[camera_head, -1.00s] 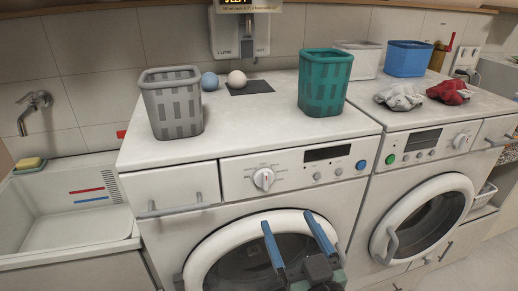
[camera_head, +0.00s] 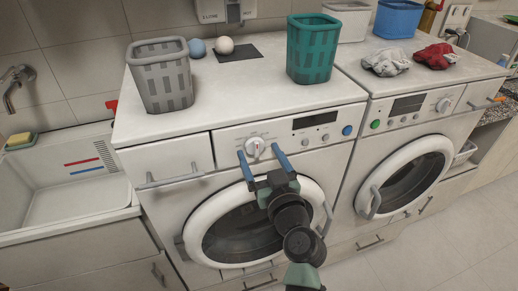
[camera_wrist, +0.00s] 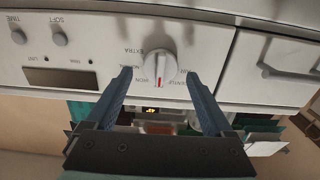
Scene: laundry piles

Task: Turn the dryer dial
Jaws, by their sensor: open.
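The dial (camera_head: 255,147) is a round white knob with a raised grip bar on the left machine's control panel. The wrist view shows it upside down, with a red mark on the bar and words such as EXTRA and IRON around the dial (camera_wrist: 152,60). My gripper (camera_head: 257,150) is open in front of this panel, its two blue fingers pointing at it. In the wrist view my gripper (camera_wrist: 158,73) has one finger on each side of the dial. The fingers seem empty, and I cannot tell whether they touch the dial or panel.
A drawer handle (camera_head: 170,181) sticks out left of the dial. A round door (camera_head: 213,225) lies below. A grey basket (camera_head: 162,82) and a teal basket (camera_head: 313,50) stand on top.

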